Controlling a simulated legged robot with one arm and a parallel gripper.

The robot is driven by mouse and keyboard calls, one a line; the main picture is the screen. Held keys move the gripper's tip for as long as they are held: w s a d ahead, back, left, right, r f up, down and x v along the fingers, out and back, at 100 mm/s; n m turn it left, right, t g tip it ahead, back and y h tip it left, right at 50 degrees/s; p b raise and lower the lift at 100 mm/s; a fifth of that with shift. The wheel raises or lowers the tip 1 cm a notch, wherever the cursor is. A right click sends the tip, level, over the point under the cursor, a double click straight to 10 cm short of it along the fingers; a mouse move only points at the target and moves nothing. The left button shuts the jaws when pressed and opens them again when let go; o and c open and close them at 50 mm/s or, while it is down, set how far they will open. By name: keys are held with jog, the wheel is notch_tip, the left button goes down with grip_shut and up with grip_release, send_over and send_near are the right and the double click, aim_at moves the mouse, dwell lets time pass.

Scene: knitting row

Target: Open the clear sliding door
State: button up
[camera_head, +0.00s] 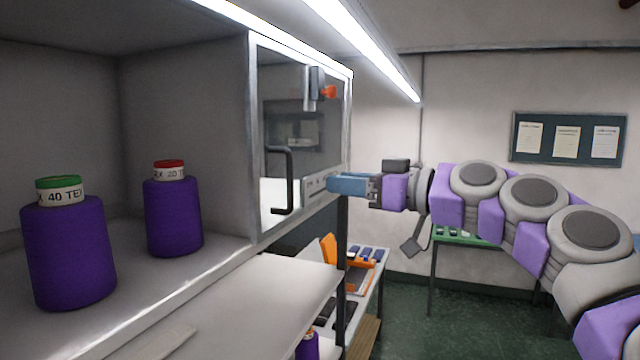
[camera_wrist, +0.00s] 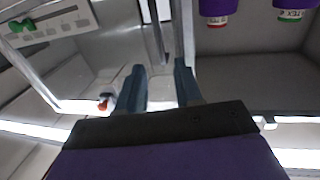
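The clear sliding door (camera_head: 305,125) is a framed see-through panel at the centre of the head view, right of an open shelf bay. A black upright bar handle (camera_head: 289,180) is on its left part. My gripper (camera_head: 332,184) has blue-grey fingers and points left, at the right edge of the door frame in the head view. In the wrist view the fingers (camera_wrist: 157,70) are apart, with nothing visibly held between them. Upright bars (camera_wrist: 158,30) show beyond the fingertips; I cannot tell whether one is the handle. Contact with the door is not clear.
Two purple yarn cones, one green-topped (camera_head: 68,250) and one red-topped (camera_head: 173,215), stand on the open shelf at left. An orange-tipped fitting (camera_head: 327,92) is at the door's upper right. A low table (camera_head: 372,290) with tools stands below my gripper. Floor shows at right.

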jog(key=v, duration=0.4)
jog(key=shift+d, duration=0.1)
jog(key=s+a+f+g+h+b, duration=0.2)
jog(key=s+a+f+g+b, duration=0.1)
jog(key=s+a+f, duration=0.6)
jog(key=s+a+f+m+g+h+b, duration=0.15)
jog(key=s+f+h, duration=0.45)
jog(key=f, duration=0.8)
jog(key=s+d+f+m+g+h+b, duration=0.1)
jog(key=s+d+f, duration=0.4)
jog(key=f, duration=0.5)
jog(key=s+d+f+m+g+h+b, duration=0.2)
jog(key=s+d+f+m+g+h, duration=0.1)
jog(key=s+f, duration=0.6)
jog(key=s+d+f+m+g+h+b, duration=0.2)
jog(key=s+d+f+m, duration=0.4)
jog(key=f, duration=0.6)
jog(key=shift+s+d+g+h, duration=0.55)
jog(key=shift+s+g, duration=0.1)
jog(key=shift+s, duration=0.3)
